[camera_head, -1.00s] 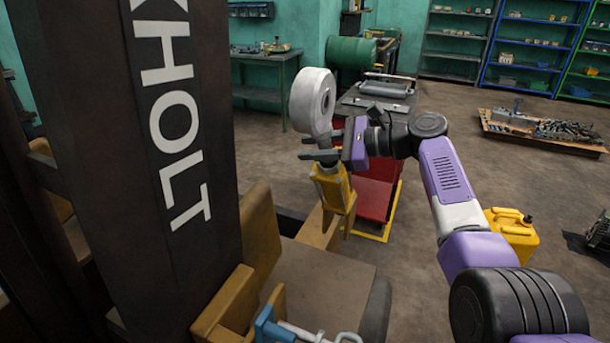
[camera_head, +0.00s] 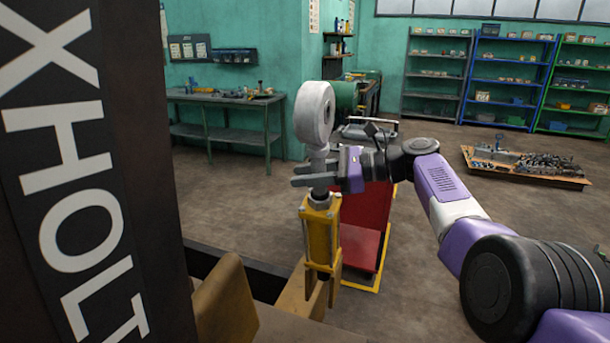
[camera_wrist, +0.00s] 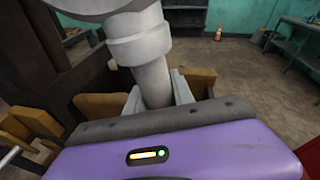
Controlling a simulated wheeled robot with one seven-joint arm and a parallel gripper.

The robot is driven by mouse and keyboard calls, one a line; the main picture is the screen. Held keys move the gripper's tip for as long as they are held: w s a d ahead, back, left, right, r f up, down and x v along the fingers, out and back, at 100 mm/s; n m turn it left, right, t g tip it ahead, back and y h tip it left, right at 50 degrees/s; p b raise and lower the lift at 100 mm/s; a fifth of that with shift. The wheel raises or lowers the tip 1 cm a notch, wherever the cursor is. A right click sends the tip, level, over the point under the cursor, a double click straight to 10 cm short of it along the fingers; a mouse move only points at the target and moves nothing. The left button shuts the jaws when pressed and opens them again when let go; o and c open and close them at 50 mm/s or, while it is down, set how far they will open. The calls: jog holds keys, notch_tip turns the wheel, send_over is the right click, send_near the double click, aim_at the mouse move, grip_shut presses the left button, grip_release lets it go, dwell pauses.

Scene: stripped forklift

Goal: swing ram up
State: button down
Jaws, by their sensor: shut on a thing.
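The ram has a yellow cylinder body (camera_head: 322,240) with a grey rod and a large pale roller (camera_head: 314,112) at its top. In the head view it stands close to upright, its lower end by the tan beam of the forklift. My gripper (camera_head: 318,178) is shut on the grey rod, between the roller and the yellow body. In the wrist view the pale rod (camera_wrist: 152,75) rises between my fingers, and its wider collar shows above them. The roller is cut off there. The dark mast (camera_head: 90,170) with white letters stands at the left.
A red cart (camera_head: 362,225) with a yellow edge stands just behind the ram. A green workbench (camera_head: 225,138), shelves (camera_head: 505,75) and a pallet of parts (camera_head: 525,165) are further back. The floor at the right is mostly clear.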

jog(key=shift+w+d+r+t, duration=0.25)
jog(key=shift+w+t, duration=0.05)
jog(key=c, duration=1.1)
grip_release()
jog(key=shift+w+f, duration=0.15)
jog(key=v, duration=0.7)
jog(key=shift+d, duration=0.35)
